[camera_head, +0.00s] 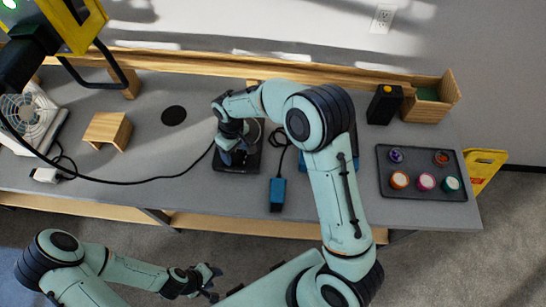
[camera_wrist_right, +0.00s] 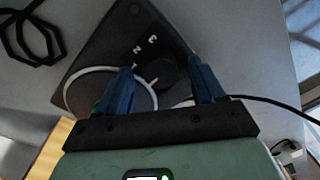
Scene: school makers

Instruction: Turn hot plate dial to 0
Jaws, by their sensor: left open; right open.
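The black hot plate (camera_head: 246,165) sits on the grey workbench under my right gripper, which hides much of it in the head view. In the right wrist view the dark hot plate (camera_wrist_right: 98,58) shows a pale ring and white number marks. Its round black dial (camera_wrist_right: 168,72) has a light pointer line, and I cannot tell its exact setting. My right gripper (camera_wrist_right: 162,78) is open, with its blue fingers on either side of the dial; contact is not clear. My left gripper (camera_head: 210,284) is open and empty, low in front of the bench.
A blue-ended device (camera_head: 277,194) with a black cable lies right of the hot plate. A dark tray (camera_head: 420,191) with several small jars is at the right. A wooden stand (camera_head: 107,130) and a white fan (camera_head: 30,120) are at the left. A black cable crosses the bench.

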